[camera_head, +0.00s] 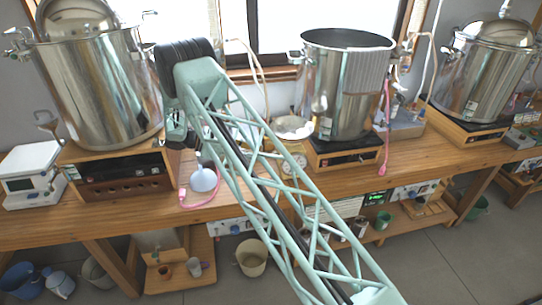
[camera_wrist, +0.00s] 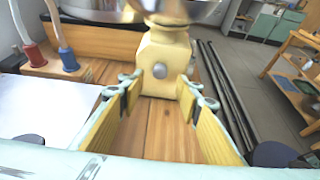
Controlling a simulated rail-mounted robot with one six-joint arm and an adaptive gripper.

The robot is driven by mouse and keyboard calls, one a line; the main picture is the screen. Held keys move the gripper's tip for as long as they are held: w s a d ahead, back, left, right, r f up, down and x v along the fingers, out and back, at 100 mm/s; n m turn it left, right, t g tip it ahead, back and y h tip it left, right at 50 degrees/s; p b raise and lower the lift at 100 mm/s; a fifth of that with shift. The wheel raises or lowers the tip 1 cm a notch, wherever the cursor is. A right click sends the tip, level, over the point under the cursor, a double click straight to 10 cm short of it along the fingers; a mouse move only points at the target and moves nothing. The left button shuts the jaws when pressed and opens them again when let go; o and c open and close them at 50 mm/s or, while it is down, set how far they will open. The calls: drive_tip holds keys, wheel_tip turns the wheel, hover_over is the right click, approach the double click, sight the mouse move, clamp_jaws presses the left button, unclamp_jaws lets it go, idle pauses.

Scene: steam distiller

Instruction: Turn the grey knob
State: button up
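The grey knob (camera_wrist: 160,71) is a small round button-like part on the front of a cream-yellow block (camera_wrist: 158,52) in the wrist view. The block stands on wood under a shiny metal vessel. My gripper (camera_wrist: 160,97) is open and empty, with one finger on each side of the wooden strip in front of the block. The knob lies between and just beyond the fingertips and looks untouched. In the head view my arm covers part of the bench, and I cannot make out the knob or the fingertips there.
In the head view, large steel pots (camera_head: 100,88) stand on wooden bases along the bench (camera_head: 230,190). A white scale (camera_head: 31,175) is at the left.

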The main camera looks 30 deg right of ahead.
drive_tip(key=x, duration=0.7)
idle(0.3)
drive_tip(key=c, duration=0.9)
